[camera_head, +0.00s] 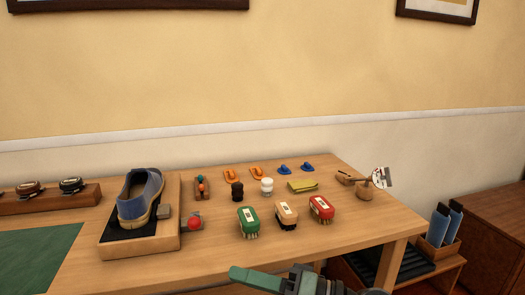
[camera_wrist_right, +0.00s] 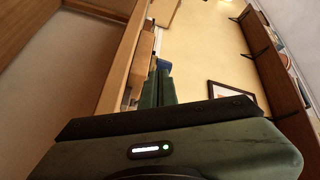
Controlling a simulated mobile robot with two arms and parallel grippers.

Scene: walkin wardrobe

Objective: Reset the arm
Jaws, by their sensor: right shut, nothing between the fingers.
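My right gripper (camera_head: 240,273) shows at the bottom edge of the head view, its green fingers pointing left, in front of the wooden table (camera_head: 225,262). In the right wrist view the green fingers (camera_wrist_right: 157,88) lie together, shut with nothing between them. The gripper is apart from the objects on the table. The rest of the right arm is mostly cut off by the frame. My left gripper is in neither view.
A blue shoe (camera_head: 140,195) stands on a wooden stand. Green, tan and red brushes (camera_head: 321,208) line the table's front part. Small bottles, orange and blue items and a yellow cloth (camera_head: 302,186) lie behind. A lower shelf and cabinet (camera_head: 492,235) stand at right.

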